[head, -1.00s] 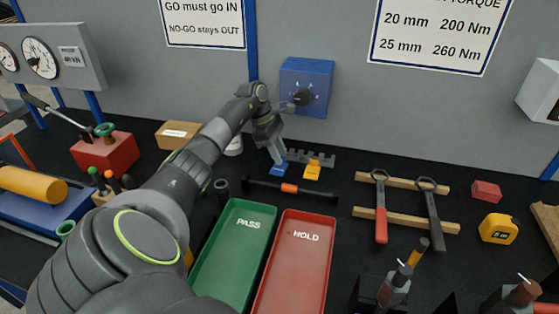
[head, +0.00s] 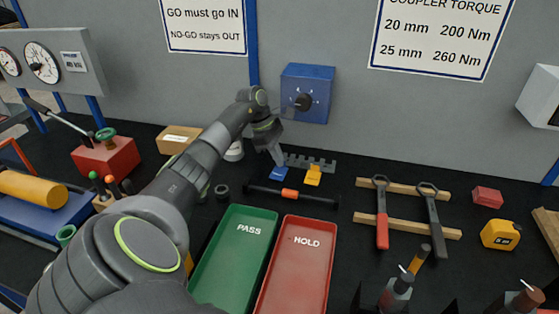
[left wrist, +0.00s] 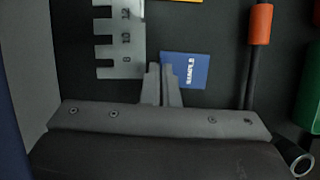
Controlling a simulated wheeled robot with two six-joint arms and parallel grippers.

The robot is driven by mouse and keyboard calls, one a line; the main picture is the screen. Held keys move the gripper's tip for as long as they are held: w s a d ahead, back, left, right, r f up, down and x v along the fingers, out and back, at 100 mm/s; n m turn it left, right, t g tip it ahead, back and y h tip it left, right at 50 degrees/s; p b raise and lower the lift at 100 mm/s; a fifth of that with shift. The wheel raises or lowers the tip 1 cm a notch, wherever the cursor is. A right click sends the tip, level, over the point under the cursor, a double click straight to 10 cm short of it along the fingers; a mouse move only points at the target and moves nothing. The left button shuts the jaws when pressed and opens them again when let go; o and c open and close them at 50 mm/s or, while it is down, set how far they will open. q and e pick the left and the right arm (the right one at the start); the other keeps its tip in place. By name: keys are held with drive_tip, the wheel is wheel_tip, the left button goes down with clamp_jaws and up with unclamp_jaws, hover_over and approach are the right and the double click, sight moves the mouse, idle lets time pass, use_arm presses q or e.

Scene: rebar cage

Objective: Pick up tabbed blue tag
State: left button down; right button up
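The blue tag (head: 279,173) lies low at the back of the black bench, beside a yellow tag (head: 313,175). In the left wrist view the blue tag (left wrist: 190,70) shows as a blue square with white lettering. My left gripper (head: 281,161) points down at it; in the left wrist view the fingers (left wrist: 161,72) are close together at the tag's left edge and cover its lower left corner. They look shut on its tab, though the tab itself is hidden. My right gripper is not in view.
A black bar with an orange band (head: 290,193) lies in front. The green PASS tray (head: 232,262) and red HOLD tray (head: 300,265) are nearer. The blue box (head: 307,92) hangs on the wall behind.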

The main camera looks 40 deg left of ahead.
use_arm(q)
drive_tip(key=s+a+r+b, duration=0.3)
drive_tip(key=s+a+r, duration=0.4)
drive_tip(key=s+a, duration=0.2)
drive_tip(key=shift+s+r, duration=0.4)
drive_tip(key=shift+s, duration=0.4)
